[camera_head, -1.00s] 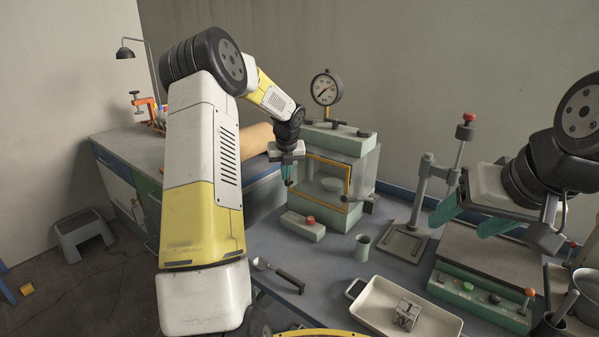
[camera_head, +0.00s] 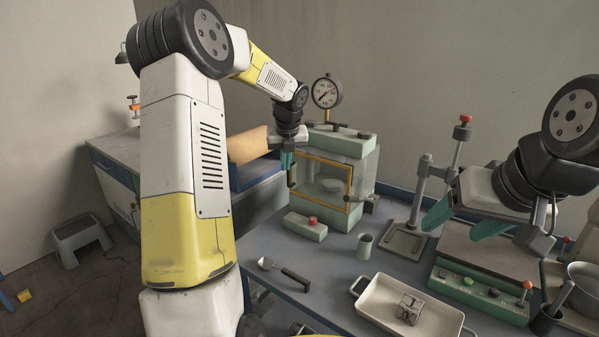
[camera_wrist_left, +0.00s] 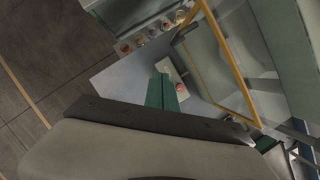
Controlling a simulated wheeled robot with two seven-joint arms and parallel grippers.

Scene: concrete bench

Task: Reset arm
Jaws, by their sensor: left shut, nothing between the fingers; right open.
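My left arm comes in from the left in the head view. My left gripper (camera_head: 287,163) hangs at the left front edge of the chamber with the yellow-framed door (camera_head: 322,181). Its green fingers are together and hold nothing; they also show in the left wrist view (camera_wrist_left: 161,92). My right gripper (camera_head: 462,222) is at the right, above the hot-plate-like machine (camera_head: 480,290). Its green fingers are spread apart and empty.
A box with a red button (camera_head: 306,227), a small green cup (camera_head: 365,245) and a scoop (camera_head: 285,273) stand or lie on the bench. A white tray (camera_head: 375,306) holds a metal block (camera_head: 409,308). A pressure gauge (camera_head: 326,93) rises behind the chamber.

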